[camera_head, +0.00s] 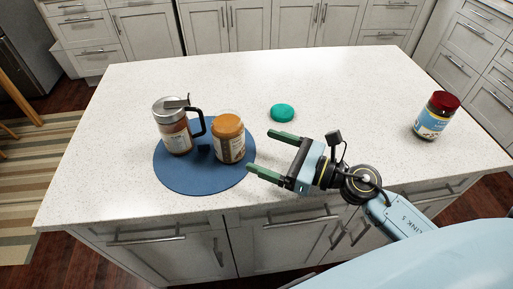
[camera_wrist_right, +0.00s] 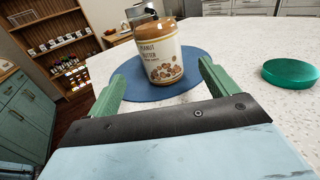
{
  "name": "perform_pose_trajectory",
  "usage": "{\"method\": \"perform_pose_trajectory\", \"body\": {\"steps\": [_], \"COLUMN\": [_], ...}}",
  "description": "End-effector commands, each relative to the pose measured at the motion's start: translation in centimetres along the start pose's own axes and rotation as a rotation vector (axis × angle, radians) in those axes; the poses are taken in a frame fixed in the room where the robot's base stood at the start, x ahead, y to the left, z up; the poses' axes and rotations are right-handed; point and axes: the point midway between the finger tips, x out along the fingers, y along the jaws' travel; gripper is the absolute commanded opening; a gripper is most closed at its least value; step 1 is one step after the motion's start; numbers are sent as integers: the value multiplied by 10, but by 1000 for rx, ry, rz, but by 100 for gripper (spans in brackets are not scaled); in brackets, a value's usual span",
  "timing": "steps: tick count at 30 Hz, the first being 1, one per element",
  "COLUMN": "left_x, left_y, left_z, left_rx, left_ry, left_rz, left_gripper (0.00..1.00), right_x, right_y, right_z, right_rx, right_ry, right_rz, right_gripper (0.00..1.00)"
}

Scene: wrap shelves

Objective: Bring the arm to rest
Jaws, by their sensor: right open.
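My right gripper (camera_head: 263,153) is open and empty, with green fingers pointing left above the white counter, just right of the blue round mat (camera_head: 188,181). A peanut butter jar (camera_head: 228,139) stands upright on the mat, ahead of the open fingers and apart from them. In the right wrist view the jar (camera_wrist_right: 160,52) shows between the two green fingers (camera_wrist_right: 160,85), beyond their tips. A glass dispenser with a metal top and black handle (camera_head: 174,129) stands on the mat left of the jar. My left gripper is not in view.
A teal lid (camera_head: 282,113) lies on the counter (camera_head: 330,85) beyond the gripper. A jar with a dark red lid (camera_head: 436,115) stands near the counter's right side. The back of the counter is clear. Cabinets (camera_head: 225,25) line the far wall.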

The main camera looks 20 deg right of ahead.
Motion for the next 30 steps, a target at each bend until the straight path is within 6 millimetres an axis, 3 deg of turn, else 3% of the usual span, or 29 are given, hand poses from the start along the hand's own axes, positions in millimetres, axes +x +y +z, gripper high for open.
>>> {"method": "perform_pose_trajectory", "body": {"steps": [6,18,30], "left_x": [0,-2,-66], "left_y": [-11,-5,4], "left_z": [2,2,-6], "left_rx": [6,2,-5], "left_ry": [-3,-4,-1], "left_rz": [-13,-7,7], "left_gripper": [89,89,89], "right_x": [-2,-2,-2], "right_y": [0,0,0], "right_z": [1,3,68], "right_rx": [0,0,0], "right_ry": [0,0,0], "right_rz": [1,1,1], "right_gripper": [86,86,86]}}
